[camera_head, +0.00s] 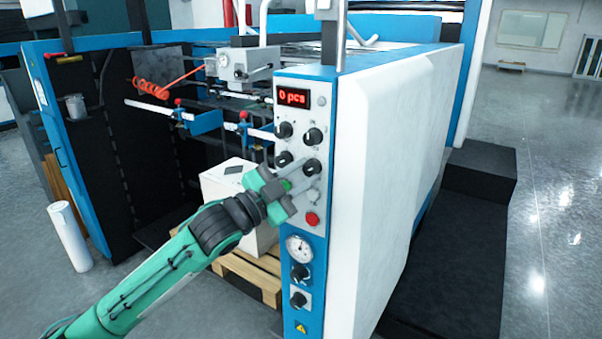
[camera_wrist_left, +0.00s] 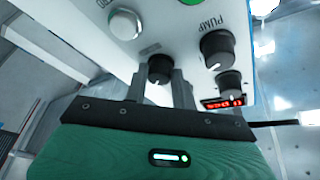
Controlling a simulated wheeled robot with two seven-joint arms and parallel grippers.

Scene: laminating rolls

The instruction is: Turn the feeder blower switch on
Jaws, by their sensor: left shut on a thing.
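The control panel (camera_head: 326,104) on the feeder carries several black rotary knobs below a red "0 pcs" display. My left gripper (camera_head: 302,172) reaches in from the left, with its fingers at the right knob of the lower pair (camera_head: 312,168). In the left wrist view this knob (camera_wrist_left: 159,67) sits between the two fingertips, which are shut on it. Its label is too hidden to read. Its white mark points toward the display side. Beside it is a knob labelled PUMP (camera_wrist_left: 217,48). My right gripper is not in view.
Below the knobs are a white button (camera_wrist_left: 125,23), a green button (camera_wrist_left: 192,2) and a red button (camera_head: 312,219). A gauge (camera_head: 299,248) and more knobs sit lower. A pallet (camera_head: 245,276) with a white stack stands behind my arm.

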